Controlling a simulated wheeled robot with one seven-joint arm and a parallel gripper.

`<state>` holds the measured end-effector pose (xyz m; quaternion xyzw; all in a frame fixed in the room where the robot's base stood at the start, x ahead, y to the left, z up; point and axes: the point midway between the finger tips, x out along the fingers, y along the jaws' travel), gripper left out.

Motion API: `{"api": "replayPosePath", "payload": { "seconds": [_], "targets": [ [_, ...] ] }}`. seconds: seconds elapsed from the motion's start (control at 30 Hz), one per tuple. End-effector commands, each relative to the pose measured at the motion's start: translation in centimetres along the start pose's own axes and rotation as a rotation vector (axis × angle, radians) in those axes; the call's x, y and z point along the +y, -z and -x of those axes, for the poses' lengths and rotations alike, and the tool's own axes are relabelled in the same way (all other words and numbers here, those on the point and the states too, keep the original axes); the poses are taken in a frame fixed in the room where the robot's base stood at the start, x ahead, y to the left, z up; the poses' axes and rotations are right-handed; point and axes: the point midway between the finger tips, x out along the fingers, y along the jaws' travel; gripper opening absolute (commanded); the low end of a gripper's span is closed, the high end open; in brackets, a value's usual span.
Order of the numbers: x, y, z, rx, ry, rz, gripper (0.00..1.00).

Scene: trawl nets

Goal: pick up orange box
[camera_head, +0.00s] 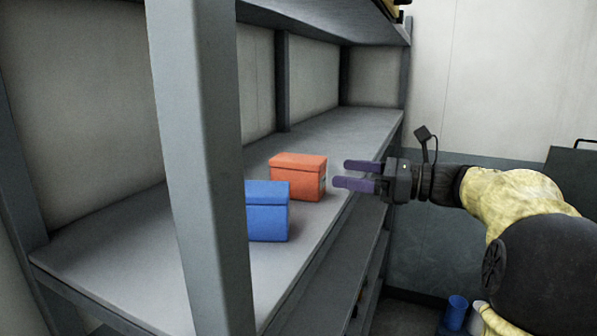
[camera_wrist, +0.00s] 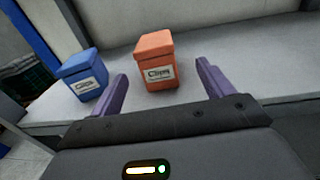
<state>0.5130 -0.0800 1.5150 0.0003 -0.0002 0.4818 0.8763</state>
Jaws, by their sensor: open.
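The orange box (camera_head: 297,178) has a lid and stands upright on a grey shelf (camera_head: 140,262), behind and right of a blue box. In the wrist view the orange box (camera_wrist: 155,62) shows a white label and lies ahead, roughly between my two purple fingers. My gripper (camera_head: 352,174) is open and empty, just right of the orange box in the head view, with its fingers pointing at the box. A small gap shows between the fingertips and the box. In the wrist view my gripper (camera_wrist: 160,77) has its fingers spread wider than the box.
The blue box (camera_head: 268,210) stands close by on the same shelf; it also shows left of the orange box in the wrist view (camera_wrist: 83,75). A grey upright post (camera_head: 200,160) partly hides the blue box. Another shelf (camera_head: 330,20) is above. The shelf behind the orange box is clear.

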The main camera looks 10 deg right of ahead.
Motion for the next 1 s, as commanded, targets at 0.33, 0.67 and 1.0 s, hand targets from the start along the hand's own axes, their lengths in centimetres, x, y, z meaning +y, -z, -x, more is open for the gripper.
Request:
{"api": "replayPosePath", "payload": {
  "seconds": [0.33, 0.67, 1.0],
  "targets": [
    [0.1, -0.1, -5.4, 0.0, 0.0, -0.001, 0.8],
    [0.0, 0.0, -5.7, 0.001, 0.001, 0.0, 0.8],
    [0.7, -0.6, -9.3, 0.0, -0.003, -0.002, 0.8]
  ]
}}
